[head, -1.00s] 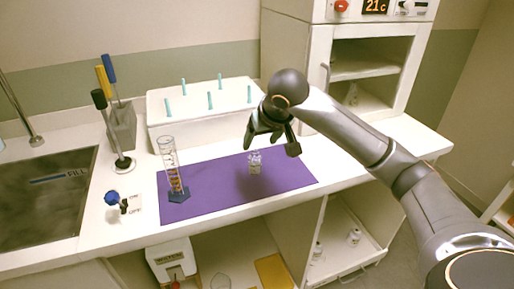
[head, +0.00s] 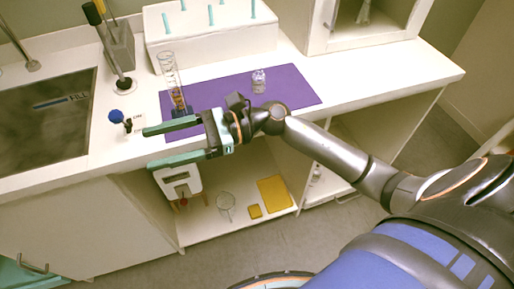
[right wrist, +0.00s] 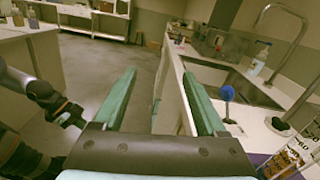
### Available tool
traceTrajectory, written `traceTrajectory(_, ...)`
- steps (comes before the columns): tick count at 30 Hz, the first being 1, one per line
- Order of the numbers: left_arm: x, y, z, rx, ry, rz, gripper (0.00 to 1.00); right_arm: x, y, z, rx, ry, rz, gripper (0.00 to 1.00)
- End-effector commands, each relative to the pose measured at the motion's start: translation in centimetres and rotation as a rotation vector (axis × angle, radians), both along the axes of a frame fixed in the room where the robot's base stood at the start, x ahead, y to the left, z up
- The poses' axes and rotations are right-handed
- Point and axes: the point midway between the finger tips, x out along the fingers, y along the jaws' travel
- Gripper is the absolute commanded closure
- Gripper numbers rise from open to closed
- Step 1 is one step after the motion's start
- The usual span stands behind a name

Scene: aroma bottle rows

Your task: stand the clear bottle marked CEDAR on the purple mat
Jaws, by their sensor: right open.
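A small clear bottle (head: 259,80) with a pale top stands upright on the purple mat (head: 290,92), toward its back right. Its marking is too small to read. My right gripper (head: 148,147) is open and empty, in front of the counter's front edge, its fingers pointing left. It is well apart from the bottle, to its lower left in the head view. In the right wrist view the two green fingers (right wrist: 160,75) are spread with nothing between them. The bottle is not seen in that view.
A tall glass cylinder (head: 170,75) with a dark blue base stands on the mat's left part. A blue-knobbed tap (head: 116,116) is left of the mat, near the sink (head: 45,115). A white rack (head: 210,40) with teal pegs stands behind. The mat's right end is clear.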

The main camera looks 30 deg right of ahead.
Motion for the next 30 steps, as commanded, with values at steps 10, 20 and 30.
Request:
traceTrajectory(10,0.0,-0.2,0.1,-0.003,0.0,-0.001,1.0,2.4,-9.3,-13.9,1.412,1.658,-0.5,0.26)
traceTrajectory(20,-0.1,-0.2,0.0,-0.002,0.001,-0.002,1.0,-10.3,-11.9,-31.6,-1.9,-1.879,0.708,0.26)
traceTrajectory(30,-0.2,-0.1,-0.1,-0.001,0.004,-0.001,1.0,-12.6,-11.7,-33.3,-1.824,-1.741,0.684,0.26)
